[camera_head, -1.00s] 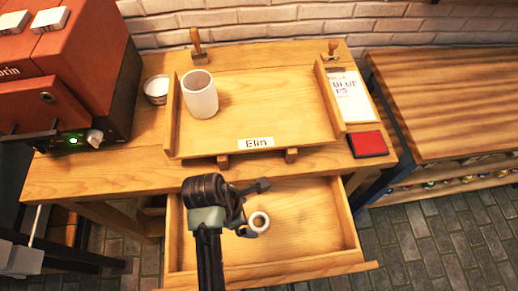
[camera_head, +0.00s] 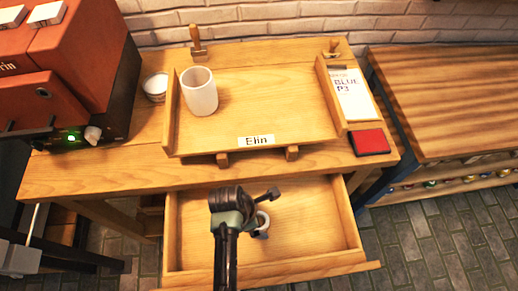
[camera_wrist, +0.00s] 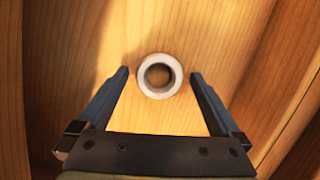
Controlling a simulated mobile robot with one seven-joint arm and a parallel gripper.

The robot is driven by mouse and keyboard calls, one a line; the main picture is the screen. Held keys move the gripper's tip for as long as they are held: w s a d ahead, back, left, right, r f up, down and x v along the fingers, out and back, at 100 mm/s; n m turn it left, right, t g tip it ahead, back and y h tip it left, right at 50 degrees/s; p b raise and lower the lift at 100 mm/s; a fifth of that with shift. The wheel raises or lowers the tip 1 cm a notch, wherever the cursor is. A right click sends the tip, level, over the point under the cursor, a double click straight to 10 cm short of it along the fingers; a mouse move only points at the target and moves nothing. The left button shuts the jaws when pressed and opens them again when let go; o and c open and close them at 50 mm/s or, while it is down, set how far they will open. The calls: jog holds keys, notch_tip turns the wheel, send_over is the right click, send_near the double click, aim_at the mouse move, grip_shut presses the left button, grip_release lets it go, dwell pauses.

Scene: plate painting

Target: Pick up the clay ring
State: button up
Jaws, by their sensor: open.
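The clay ring (camera_wrist: 142,77) is a small pale ring lying in the open wooden drawer (camera_head: 330,232). In the wrist view it lies just ahead of and between the two open fingertips of my gripper (camera_wrist: 159,76), with a gap on each side. In the head view the ring (camera_head: 264,228) shows partly, with my arm and gripper (camera_head: 258,205) over its left side. My gripper is open and empty. How high the fingertips are above the drawer floor is hard to tell.
The drawer's side walls and front edge surround the ring. Above it, the table holds a wooden tray (camera_head: 285,105) labelled "Elin", a white cup (camera_head: 199,92), a small bowl (camera_head: 155,88), a red pad (camera_head: 370,142) and a card reading "BLUE P3" (camera_head: 352,97). An orange machine (camera_head: 75,60) stands left.

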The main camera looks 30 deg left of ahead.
jog(key=c, duration=1.3)
jog(key=shift+r, duration=0.15)
